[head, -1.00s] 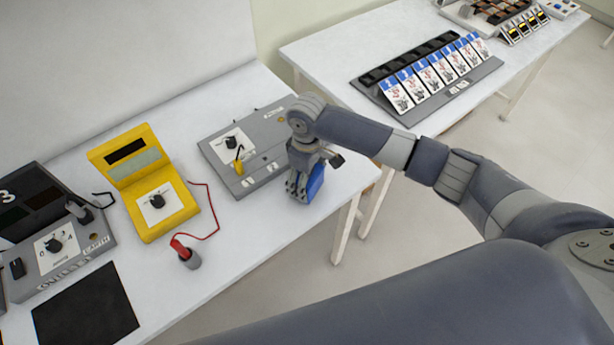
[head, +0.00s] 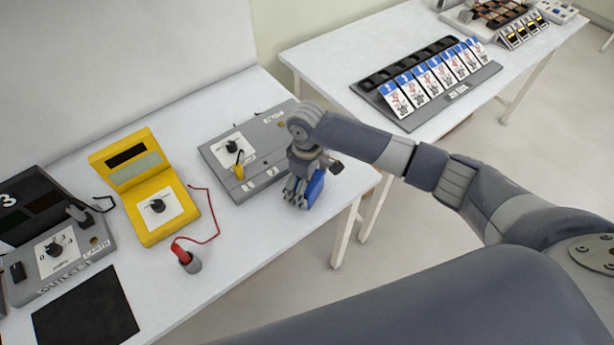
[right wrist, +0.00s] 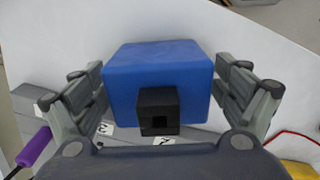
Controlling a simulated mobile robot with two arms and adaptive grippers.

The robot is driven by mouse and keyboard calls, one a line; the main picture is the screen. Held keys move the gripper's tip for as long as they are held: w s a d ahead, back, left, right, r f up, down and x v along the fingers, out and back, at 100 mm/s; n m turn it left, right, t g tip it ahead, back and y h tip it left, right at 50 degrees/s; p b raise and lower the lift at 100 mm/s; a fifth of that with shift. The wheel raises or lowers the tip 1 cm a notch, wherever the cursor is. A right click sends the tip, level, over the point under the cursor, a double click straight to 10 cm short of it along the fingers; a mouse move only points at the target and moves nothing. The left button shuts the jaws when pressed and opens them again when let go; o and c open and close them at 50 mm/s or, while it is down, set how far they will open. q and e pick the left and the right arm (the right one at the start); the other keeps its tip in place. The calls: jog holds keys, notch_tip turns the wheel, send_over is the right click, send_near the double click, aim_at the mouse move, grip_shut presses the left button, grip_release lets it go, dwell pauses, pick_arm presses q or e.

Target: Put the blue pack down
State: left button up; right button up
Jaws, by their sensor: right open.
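The blue pack (head: 315,187) rests on the white table near its right corner, beside the grey tester box. It is partly hidden by my right gripper (head: 299,192), which points down over it. In the right wrist view the blue pack (right wrist: 160,75) shows as a blue block with a black square fitting on the near side. The fingers of my right gripper (right wrist: 165,95) stand open on both sides of it, with a gap showing at each side. My left gripper is not seen.
The grey tester box (head: 222,152) with a yellow clip is just left of the pack. A yellow meter (head: 158,208) with a red lead and red probe (head: 181,254) lies farther left. The table's edge is close on the right. A rack of cards (head: 430,80) is on the other table.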

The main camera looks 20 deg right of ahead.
notch_tip(320, 180, up, 11)
jog(key=shift+f+b, duration=0.2)
jog(key=shift+b, duration=1.05)
jog(key=shift+r, duration=0.7)
